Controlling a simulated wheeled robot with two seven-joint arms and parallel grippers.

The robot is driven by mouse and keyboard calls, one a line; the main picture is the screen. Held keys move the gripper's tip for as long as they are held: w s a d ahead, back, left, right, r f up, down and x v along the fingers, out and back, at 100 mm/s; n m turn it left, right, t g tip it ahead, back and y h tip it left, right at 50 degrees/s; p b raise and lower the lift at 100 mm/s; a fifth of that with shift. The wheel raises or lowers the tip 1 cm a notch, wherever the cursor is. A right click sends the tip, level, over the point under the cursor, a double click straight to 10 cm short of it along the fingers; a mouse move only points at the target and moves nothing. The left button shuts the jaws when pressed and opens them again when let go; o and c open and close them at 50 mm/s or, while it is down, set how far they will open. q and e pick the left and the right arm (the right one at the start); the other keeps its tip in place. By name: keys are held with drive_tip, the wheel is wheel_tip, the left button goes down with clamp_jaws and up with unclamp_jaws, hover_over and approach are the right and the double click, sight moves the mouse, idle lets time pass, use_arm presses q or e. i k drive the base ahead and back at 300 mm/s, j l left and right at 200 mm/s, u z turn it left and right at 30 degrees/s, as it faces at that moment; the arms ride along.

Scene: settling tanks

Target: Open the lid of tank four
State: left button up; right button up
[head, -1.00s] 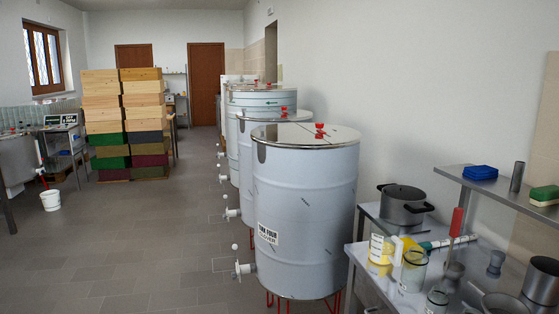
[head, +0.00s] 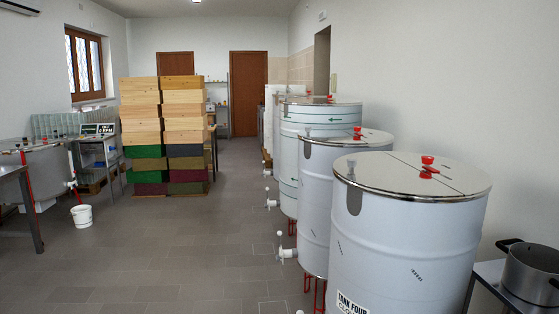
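Tank four (head: 395,255) is the nearest large steel drum, at the right of the head view. Its label (head: 351,304) reads "TANK FOUR" and is cut by the bottom edge. Its round, shiny lid (head: 385,174) lies flat on top and looks shut. A red knob (head: 428,166) stands on the lid, right of its middle. A grey tab-like piece (head: 354,198) hangs at the left of the rim. Neither of my grippers shows in the view.
More steel tanks (head: 315,195) with white side taps stand in a row behind tank four. A pot (head: 530,272) sits on a bench at the lower right. Stacked wooden boxes (head: 183,125) stand left of centre. The tiled floor (head: 190,245) between is open.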

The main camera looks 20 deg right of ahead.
sight(376, 170)
drive_tip(key=i+z, duration=0.15)
drive_tip(key=i, duration=0.3)
drive_tip(key=i+j+z, duration=0.15)
drive_tip(key=i, duration=0.25)
drive_tip(key=i+j+z, duration=0.15)
drive_tip(key=i, duration=0.3)
drive_tip(key=i+j+z, duration=0.15)
drive_tip(key=i+z, duration=0.15)
drive_tip(key=z, duration=0.15)
drive_tip(key=i+j+z, duration=0.25)
drive_tip(key=z, duration=0.25)
drive_tip(key=i+j+z, duration=0.2)
drive_tip(key=j+z, duration=0.25)
drive_tip(key=i+j+z, duration=0.15)
drive_tip(key=j+z, duration=0.15)
drive_tip(key=z, duration=0.15)
drive_tip(key=i+j+z, duration=0.1)
drive_tip(key=j+z, duration=0.4)
drive_tip(key=l, duration=0.1)
